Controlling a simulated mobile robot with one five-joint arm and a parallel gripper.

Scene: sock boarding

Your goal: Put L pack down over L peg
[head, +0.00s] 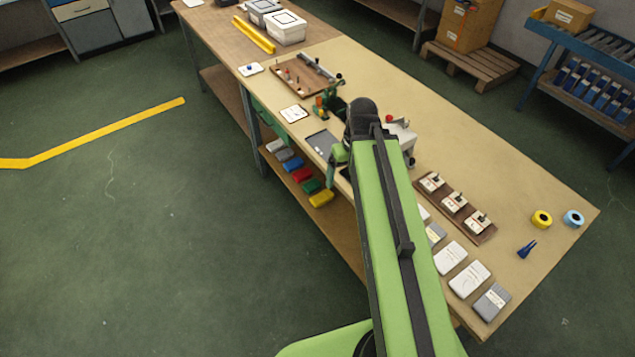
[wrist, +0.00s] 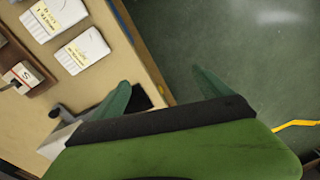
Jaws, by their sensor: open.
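My gripper (head: 336,166) is open at the front edge of the bench. In the wrist view its two green fingers (wrist: 162,84) are apart, with only bench edge and floor between them. A brown board (head: 491,235) carries three white blocks with dark tops. The nearest block in the wrist view, marked S (wrist: 20,76), is on this board (wrist: 42,88). White packs with labels (wrist: 84,52) lie beside it; they also show in the head view (head: 469,279). My arm hides part of the row of packs.
A grey pack (head: 492,301) lies at the bench's near end. Yellow (head: 542,218) and blue (head: 573,218) rolls and a dark blue tool (head: 527,249) lie to the right. A second board with pegs (head: 318,88) is farther back. The bench's right side is mostly clear.

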